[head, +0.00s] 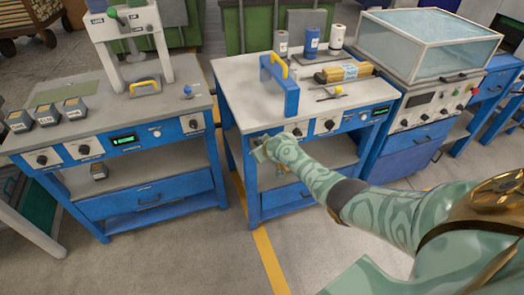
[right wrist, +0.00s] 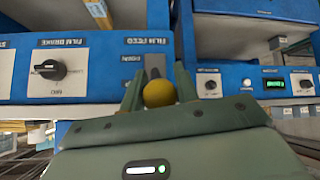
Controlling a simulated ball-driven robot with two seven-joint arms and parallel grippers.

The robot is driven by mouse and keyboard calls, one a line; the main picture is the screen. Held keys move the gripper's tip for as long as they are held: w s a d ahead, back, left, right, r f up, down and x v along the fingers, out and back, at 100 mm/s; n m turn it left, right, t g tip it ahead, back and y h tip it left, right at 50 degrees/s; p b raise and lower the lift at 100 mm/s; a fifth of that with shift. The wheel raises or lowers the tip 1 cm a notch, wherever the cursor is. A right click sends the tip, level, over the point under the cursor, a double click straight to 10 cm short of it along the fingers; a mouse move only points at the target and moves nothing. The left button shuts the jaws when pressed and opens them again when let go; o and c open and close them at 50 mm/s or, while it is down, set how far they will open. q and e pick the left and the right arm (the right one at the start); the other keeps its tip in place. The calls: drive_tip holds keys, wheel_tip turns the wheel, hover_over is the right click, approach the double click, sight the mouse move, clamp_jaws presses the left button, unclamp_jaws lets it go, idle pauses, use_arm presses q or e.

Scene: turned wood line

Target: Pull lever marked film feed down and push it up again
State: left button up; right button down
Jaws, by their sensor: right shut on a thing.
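The FILM FEED label (right wrist: 147,41) is upside down there. My right gripper (right wrist: 158,92) is shut on the knob, one finger on each side. In the head view, my right gripper (head: 262,150) is at the left end of the middle bench's front panel and hides the lever. I cannot tell how far up or down the lever stands. My left gripper is not in view.
The film brake dial (right wrist: 47,70) sits beside the lever's panel. On the middle bench (head: 235,97) stand a blue block with a yellow handle (head: 292,95) and several bottles. A second bench (head: 190,102) stands to the left, across a narrow floor gap.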

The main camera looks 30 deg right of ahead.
drive_tip(key=shift+w+r, duration=0.15)
drive_tip(key=shift+r, duration=0.15)
drive_tip(key=c, duration=1.3)
unclamp_jaws()
drive_tip(key=shift+o, duration=1.2)
drive_tip(key=shift+f, duration=0.1)
drive_tip(key=p+v, duration=1)
drive_tip(key=v, duration=0.6)
drive_tip(key=shift+s+p, duration=0.2)
drive_tip(key=shift+p, duration=0.2)
drive_tip(key=shift+w+a, duration=0.1)
